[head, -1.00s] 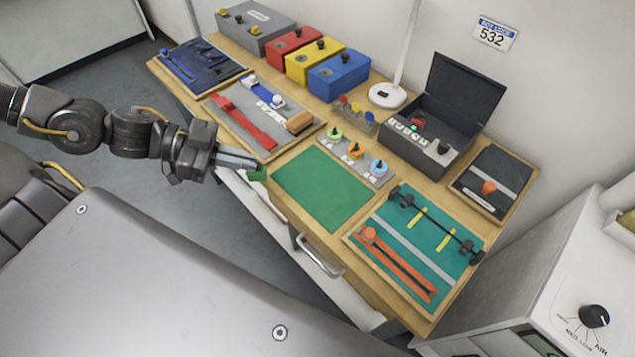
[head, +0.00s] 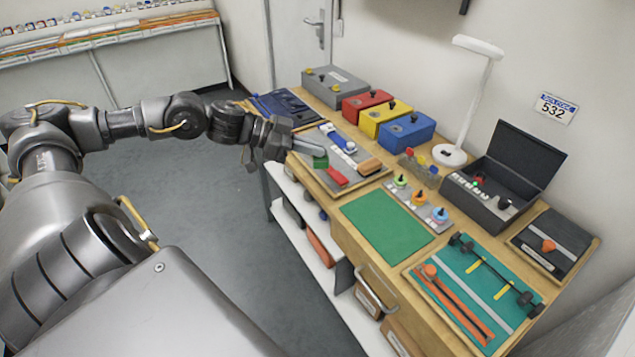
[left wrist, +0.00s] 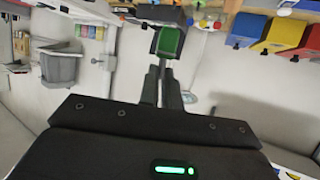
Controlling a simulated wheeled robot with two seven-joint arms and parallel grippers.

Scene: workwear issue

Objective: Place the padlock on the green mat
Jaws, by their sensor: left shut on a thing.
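The green padlock (head: 320,161) is in my left gripper (head: 307,147), near its fingertips, and appears over the front part of a grey tray in the head view. In the left wrist view the padlock (left wrist: 170,42) has its green body beyond the shut fingers (left wrist: 163,82), with a thin grey part between body and fingers. The plain green mat (head: 387,226) lies bare on the wooden table, to the right of and nearer than the padlock in the head view. The padlock and mat are apart. My right gripper is not in view.
The grey tray (head: 322,178) holds a red strap, a blue strap and an orange-brown piece. Red, yellow and blue boxes (head: 405,132), a lamp (head: 449,155) and an open black case (head: 495,194) stand behind.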

